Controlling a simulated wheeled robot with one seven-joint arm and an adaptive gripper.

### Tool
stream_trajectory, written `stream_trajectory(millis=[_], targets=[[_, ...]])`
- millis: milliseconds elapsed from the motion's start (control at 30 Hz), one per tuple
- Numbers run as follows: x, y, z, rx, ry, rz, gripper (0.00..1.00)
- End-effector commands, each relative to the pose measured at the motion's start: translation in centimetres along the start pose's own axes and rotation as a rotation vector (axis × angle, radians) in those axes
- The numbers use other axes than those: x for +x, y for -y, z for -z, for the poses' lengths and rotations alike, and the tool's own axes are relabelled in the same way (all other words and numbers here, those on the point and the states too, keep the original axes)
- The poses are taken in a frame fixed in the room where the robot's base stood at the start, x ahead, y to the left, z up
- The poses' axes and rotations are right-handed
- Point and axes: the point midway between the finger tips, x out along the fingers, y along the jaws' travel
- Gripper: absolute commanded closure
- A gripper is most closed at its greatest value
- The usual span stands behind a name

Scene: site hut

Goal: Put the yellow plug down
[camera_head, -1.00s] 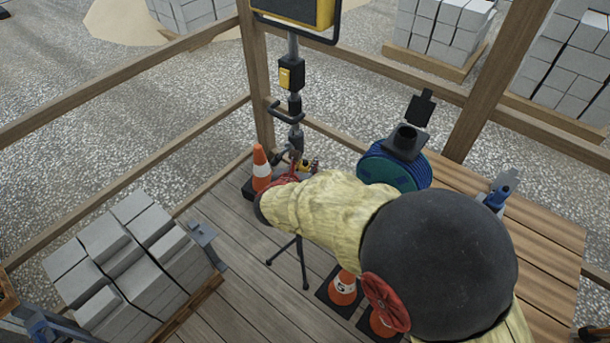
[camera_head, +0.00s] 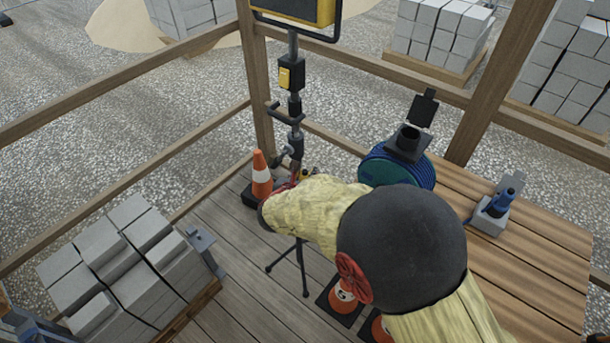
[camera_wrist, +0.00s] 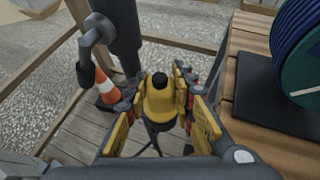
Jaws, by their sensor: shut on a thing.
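The yellow plug (camera_wrist: 159,100) shows in the wrist view, a yellow body with a black top. My gripper (camera_wrist: 160,108) is shut on it, with a finger on each side. The plug is held upright beside the wooden bench and in front of the dark stand pole. In the head view my own arm hides most of the gripper and the plug. Whether the plug touches anything below it cannot be told.
The wooden bench (camera_head: 525,260) carries a blue hose reel (camera_head: 380,170) and a grey-blue socket (camera_head: 495,212). A light stand (camera_head: 296,145) and an orange cone (camera_head: 261,175) stand at the railing corner. Grey blocks (camera_head: 125,260) are stacked left. More cones (camera_head: 345,298) stand below my arm.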

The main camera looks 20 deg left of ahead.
Motion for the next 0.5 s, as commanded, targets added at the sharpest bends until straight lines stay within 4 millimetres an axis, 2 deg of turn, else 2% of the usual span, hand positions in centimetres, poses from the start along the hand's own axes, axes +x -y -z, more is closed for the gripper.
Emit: stream_trajectory(millis=[167,200,500], targets=[[0.23,-0.01,0.41,0.001,0.001,0.0,1.0],[0.25,0.01,0.49,0.0,-0.001,0.0,0.75],[0.19,0.02,0.38,0.0,-0.001,0.0,0.58]])
